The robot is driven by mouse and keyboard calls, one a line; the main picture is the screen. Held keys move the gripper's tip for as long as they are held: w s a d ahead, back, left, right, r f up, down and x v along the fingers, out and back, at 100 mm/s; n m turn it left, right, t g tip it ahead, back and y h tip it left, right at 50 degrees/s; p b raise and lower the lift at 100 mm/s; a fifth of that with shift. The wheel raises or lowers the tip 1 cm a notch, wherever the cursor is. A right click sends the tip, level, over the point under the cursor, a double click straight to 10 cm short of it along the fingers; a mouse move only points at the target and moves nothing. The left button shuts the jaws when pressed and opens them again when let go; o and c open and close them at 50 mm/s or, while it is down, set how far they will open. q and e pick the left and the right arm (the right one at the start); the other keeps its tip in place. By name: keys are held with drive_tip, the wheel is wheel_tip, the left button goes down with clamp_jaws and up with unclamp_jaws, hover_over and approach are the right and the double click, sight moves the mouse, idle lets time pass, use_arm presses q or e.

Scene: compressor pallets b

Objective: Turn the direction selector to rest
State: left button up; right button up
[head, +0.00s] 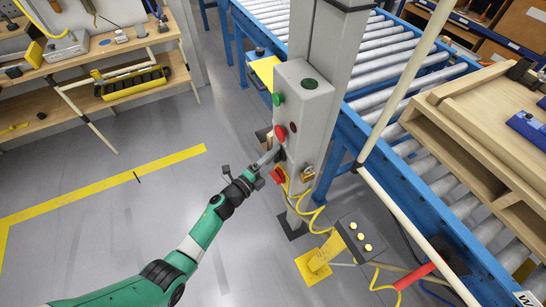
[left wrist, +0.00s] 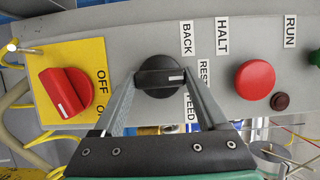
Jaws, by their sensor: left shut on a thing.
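The direction selector is a black round knob (left wrist: 160,74) on a grey panel in the left wrist view. Its white mark points right in that view, toward the REST label (left wrist: 203,72), between BACK (left wrist: 187,38) and the partly covered FEED (left wrist: 190,106). My left gripper (left wrist: 160,90) is shut on the knob, one finger on each side. In the head view my left gripper (head: 271,157) reaches the front of the grey control post (head: 302,115) and mostly hides the knob. My right gripper is not in view.
A red OFF switch (left wrist: 67,92) on a yellow plate and a red HALT button (left wrist: 255,80) flank the knob. A blue roller conveyor (head: 400,80) stands behind the post. Floor to the left is clear.

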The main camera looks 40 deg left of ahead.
use_arm(q)
drive_tip(key=o, duration=1.3)
drive_tip(key=shift+s, duration=0.3)
drive_tip(key=s+p, duration=0.4)
drive_tip(key=s, duration=0.7)
drive_tip(key=shift+d, duration=0.3)
